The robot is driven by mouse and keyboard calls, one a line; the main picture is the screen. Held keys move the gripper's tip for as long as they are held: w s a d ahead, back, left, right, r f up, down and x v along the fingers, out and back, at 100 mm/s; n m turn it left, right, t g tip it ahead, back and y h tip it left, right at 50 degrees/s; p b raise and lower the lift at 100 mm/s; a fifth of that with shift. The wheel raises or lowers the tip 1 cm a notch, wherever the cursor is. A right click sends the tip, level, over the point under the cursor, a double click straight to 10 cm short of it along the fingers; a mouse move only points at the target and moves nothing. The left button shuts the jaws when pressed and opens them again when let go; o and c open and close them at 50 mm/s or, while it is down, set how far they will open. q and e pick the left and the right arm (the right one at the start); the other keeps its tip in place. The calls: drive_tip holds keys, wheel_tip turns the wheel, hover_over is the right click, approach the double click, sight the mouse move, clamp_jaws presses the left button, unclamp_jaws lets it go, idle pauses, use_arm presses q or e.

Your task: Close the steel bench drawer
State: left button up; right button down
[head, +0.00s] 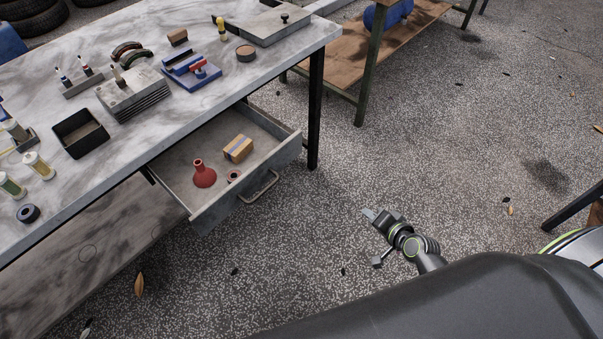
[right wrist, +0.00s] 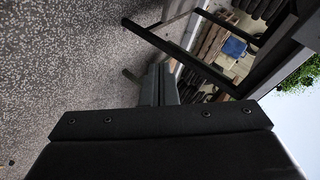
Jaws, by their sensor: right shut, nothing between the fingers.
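The steel bench drawer (head: 248,206) is pulled out from under the bench top in the head view. Its front has a metal bar handle (head: 262,187). My right gripper (head: 369,214) is over the floor to the right of the drawer, well apart from the handle. It is shut and empty; its shut fingers also show in the right wrist view (right wrist: 160,85). My left gripper is not in view.
The bench top (head: 215,92) carries a black tray (head: 80,134), a blue vise (head: 190,70), a stack of grey plates and several small items. A dark bench leg (head: 316,110) stands just right of the drawer. Speckled floor between drawer and gripper is clear.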

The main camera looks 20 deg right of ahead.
drive_tip(key=w+a+r+m+t+y+b, duration=0.1)
drive_tip(key=w+a+r+t+y+b, duration=0.2)
drive_tip(key=a+r+b, duration=0.4)
drive_tip(key=t+y+b, duration=0.1)
drive_tip(key=y+b, duration=0.1)
drive_tip(key=y, duration=0.2)
approach(292, 151)
drive_tip(key=shift+m, duration=0.3)
drive_tip(key=p+x, duration=0.1)
drive_tip(key=x, duration=0.4)
drive_tip(key=shift+w+a, duration=0.25)
drive_tip(key=shift+w, duration=0.1)
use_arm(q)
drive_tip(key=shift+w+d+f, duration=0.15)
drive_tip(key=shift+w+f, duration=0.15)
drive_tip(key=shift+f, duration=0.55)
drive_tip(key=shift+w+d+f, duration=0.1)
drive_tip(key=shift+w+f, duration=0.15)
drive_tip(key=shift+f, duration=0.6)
use_arm(e)
drive_tip(key=shift+w+a, duration=0.25)
drive_tip(key=shift+w, duration=0.2)
